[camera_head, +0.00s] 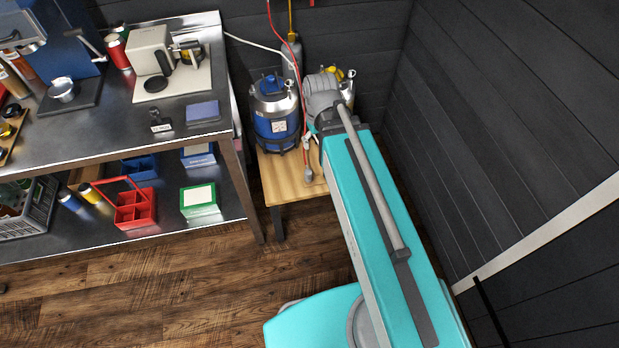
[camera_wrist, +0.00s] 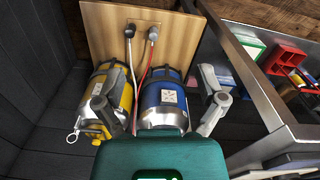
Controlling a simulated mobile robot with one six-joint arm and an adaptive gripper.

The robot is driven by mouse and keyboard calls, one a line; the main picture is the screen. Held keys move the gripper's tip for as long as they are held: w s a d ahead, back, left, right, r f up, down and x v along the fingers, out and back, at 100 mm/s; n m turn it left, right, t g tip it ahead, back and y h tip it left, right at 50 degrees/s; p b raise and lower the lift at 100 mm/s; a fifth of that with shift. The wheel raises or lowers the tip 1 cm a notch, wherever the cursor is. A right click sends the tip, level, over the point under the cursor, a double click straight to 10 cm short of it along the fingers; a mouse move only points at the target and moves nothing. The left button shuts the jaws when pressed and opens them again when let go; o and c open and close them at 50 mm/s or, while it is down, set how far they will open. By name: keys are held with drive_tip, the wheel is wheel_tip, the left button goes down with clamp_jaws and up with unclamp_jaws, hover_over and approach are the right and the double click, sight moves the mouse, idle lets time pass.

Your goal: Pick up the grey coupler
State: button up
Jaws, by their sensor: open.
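A grey coupler (camera_wrist: 152,34) rests on the wooden stand (camera_wrist: 101,30), with the red hose running to it, at the top of the wrist view. In the head view the grey coupler (camera_head: 308,175) lies on the stand beside the blue keg. A darker coupler (camera_wrist: 130,30) with a white hose lies just left of it in the wrist view. My gripper (camera_wrist: 160,80) is open and empty, its two fingers spread at either side of the wrist view. The coupler appears beyond the fingertips, apart from them. My arm hides part of the stand and the fingers in the head view.
A metal workbench (camera_head: 106,137) with shelves stands left in the head view. A dark panelled wall (camera_head: 500,130) lies right.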

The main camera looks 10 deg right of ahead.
drive_tip(key=w+f+n+b, duration=0.8)
drive_tip(key=f+n+b, duration=0.1)
drive_tip(key=f+b, duration=0.25)
drive_tip(key=n+b, duration=0.9)
drive_tip(key=b, duration=0.1)
hover_over(308, 171)
wheel_tip(308, 171, down, 11)
drive_tip(key=shift+w+f+n+b, duration=0.3)
drive_tip(key=shift+w+f, duration=0.05)
drive_tip(key=shift+f, duration=0.1)
wheel_tip(308, 171, down, 8)
drive_tip(key=b, duration=0.8)
drive_tip(key=shift+f+b, duration=0.2)
drive_tip(key=shift+b, duration=0.1)
drive_tip(key=shift+f, duration=0.1)
drive_tip(key=f+b, duration=0.2)
drive_tip(key=b, duration=0.1)
drive_tip(key=shift+s+d+f, duration=0.1)
drive_tip(key=shift+s+f, duration=0.3)
drive_tip(key=shift+f+b, duration=1.1)
